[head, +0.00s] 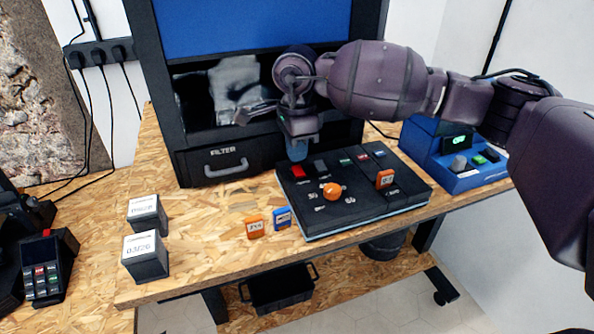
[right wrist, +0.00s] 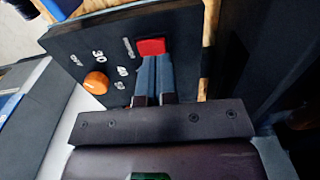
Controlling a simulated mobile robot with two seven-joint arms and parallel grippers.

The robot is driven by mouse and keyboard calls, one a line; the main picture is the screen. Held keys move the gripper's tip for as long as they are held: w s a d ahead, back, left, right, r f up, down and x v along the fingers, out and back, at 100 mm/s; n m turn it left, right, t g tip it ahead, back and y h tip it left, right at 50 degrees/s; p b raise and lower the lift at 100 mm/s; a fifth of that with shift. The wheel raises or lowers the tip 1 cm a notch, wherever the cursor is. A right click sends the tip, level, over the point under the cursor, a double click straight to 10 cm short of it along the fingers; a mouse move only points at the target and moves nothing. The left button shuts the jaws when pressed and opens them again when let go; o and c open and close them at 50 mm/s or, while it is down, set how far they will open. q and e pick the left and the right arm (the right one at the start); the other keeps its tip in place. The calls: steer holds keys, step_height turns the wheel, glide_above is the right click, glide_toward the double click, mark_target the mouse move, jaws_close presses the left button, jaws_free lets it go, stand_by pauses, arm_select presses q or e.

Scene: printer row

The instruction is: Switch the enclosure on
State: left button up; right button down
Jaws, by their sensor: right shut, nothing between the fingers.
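The enclosure (head: 255,120) is a large dark cabinet with a blue panel above and a drawer marked FILTER below. In front of it lies a black control panel (head: 360,208) with a red switch (head: 298,171) at its far left corner and an orange knob (head: 333,190). My right gripper (head: 297,157) is shut and empty, pointing down at the red switch. In the right wrist view its blue fingertips (right wrist: 153,60) lie together at the edge of the red switch (right wrist: 151,47); whether they touch it I cannot tell. My left gripper is not in view.
An orange tag (head: 254,227) and a blue tag (head: 282,217) stand left of the panel. Two dark boxes with white tops (head: 146,256) stand at the bench's left front. A blue device (head: 458,160) stands at the right. The bench between boxes and tags is clear.

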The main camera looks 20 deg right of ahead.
mark_target(297, 168)
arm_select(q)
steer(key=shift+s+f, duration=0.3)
arm_select(e)
steer(key=shift+f, duration=0.2)
arm_select(q)
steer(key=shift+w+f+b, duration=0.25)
steer(key=shift+b, duration=0.15)
arm_select(e)
steer(key=shift+f, duration=0.5)
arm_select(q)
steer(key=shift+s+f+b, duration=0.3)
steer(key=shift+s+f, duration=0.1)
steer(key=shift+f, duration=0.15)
arm_select(e)
steer(key=shift+f, duration=0.65)
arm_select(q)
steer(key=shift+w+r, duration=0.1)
arm_select(e)
steer(key=shift+r+p, duration=0.3)
steer(key=shift+r, duration=0.45)
steer(key=shift+r+p, duration=0.45)
steer(key=shift+r, duration=0.65)
steer(key=shift+r+p, duration=0.7)
steer(key=shift+r, duration=1.05)
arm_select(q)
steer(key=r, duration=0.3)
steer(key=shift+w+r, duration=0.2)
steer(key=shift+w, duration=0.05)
